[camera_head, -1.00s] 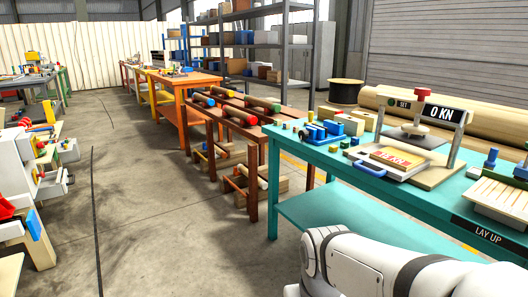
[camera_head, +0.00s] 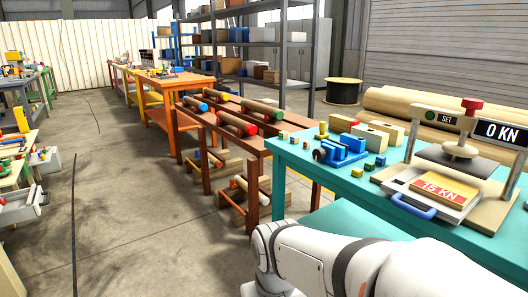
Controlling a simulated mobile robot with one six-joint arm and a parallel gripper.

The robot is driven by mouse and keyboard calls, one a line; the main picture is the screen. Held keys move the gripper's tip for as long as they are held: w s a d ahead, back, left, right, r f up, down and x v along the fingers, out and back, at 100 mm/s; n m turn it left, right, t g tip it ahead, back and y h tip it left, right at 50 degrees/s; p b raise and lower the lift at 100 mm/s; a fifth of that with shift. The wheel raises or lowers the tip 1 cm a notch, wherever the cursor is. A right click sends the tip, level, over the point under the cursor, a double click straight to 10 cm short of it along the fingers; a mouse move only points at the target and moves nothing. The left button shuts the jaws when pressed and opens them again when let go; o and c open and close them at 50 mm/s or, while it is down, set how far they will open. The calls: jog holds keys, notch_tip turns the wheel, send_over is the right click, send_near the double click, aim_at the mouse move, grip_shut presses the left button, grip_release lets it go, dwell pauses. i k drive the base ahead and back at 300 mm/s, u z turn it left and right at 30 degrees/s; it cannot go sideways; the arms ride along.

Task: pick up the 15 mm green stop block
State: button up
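Small stop blocks stand on the teal table at right. No size marking is readable at this distance, so I cannot tell which block is 15 mm. My white arm (camera_head: 335,262) crosses the bottom right of the picture, in front of the teal table (camera_head: 300,158). My gripper is out of the picture.
A press with a "0 KN" display (camera_head: 500,131) and a "15 KN" tray (camera_head: 437,190) stands on the teal table. Wooden blocks (camera_head: 379,136) lie behind the blue fixture. A brown roll table (camera_head: 245,143) adjoins at left.

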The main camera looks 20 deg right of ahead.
aim_at(368, 166)
jog(key=z, duration=0.35)
jog(key=i, duration=1.4)
jog(key=z, duration=0.9)
jog(key=k, duration=0.75)
jog(key=z, duration=0.2)
jog(key=i, duration=0.8)
jog(key=u, duration=0.1)
